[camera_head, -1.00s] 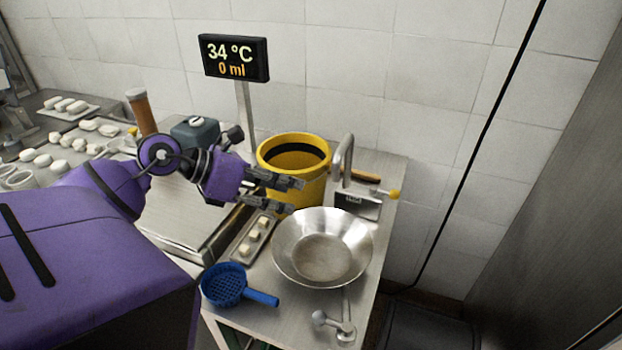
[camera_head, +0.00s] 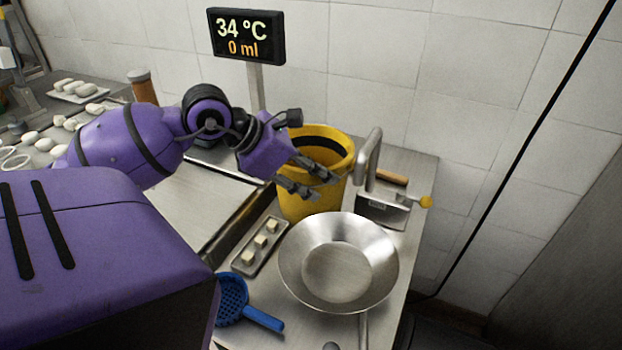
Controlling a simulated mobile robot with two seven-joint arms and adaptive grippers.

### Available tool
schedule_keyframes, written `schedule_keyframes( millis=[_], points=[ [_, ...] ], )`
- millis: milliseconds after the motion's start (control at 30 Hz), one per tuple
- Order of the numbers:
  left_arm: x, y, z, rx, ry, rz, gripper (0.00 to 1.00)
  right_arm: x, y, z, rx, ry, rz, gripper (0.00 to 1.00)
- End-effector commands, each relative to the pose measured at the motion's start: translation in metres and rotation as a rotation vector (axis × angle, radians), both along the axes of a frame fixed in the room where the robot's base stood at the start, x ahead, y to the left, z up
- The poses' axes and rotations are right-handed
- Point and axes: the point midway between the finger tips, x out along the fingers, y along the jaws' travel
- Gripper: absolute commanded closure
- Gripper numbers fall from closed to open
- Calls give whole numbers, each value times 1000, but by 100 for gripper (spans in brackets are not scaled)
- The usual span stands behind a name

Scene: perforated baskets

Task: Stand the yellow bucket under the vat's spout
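The yellow bucket (camera_head: 332,160) stands upright on the steel table, with a dark band around its inside wall. My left gripper (camera_head: 327,184) is open, its two fingers apart in front of the bucket's near side. The upper finger overlaps the rim in the picture; I cannot tell whether it touches. The fingers and wrist hide part of the bucket's left and front. A bent steel pipe (camera_head: 372,155) rises just right of the bucket; I cannot tell whether it is the vat's spout. No vat is clearly recognisable. My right gripper is out of view.
A wide steel bowl (camera_head: 375,262) stands in front of the bucket. A small tray (camera_head: 246,264) with pale cubes and a blue strainer (camera_head: 232,297) lie left of it. A display (camera_head: 246,36) on a post reads 34 °C and 0 ml.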

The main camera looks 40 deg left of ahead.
Motion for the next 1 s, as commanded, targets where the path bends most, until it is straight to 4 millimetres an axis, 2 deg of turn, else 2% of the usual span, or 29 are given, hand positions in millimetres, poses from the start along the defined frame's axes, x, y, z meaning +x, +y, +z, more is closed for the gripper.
schedule_keyframes(
  millis=[200, 433, 700, 1000],
  points=[
    [15, -8, -18, 0, -1, -1, 64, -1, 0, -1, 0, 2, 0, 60],
    [16, -8, -19, 0, 0, 0, 64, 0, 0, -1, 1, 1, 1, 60],
    [16, -8, -19, 0, 0, 0, 99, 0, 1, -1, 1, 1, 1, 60],
    [16, -8, -18, 0, -1, -1, 100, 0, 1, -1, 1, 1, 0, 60]
  ],
)
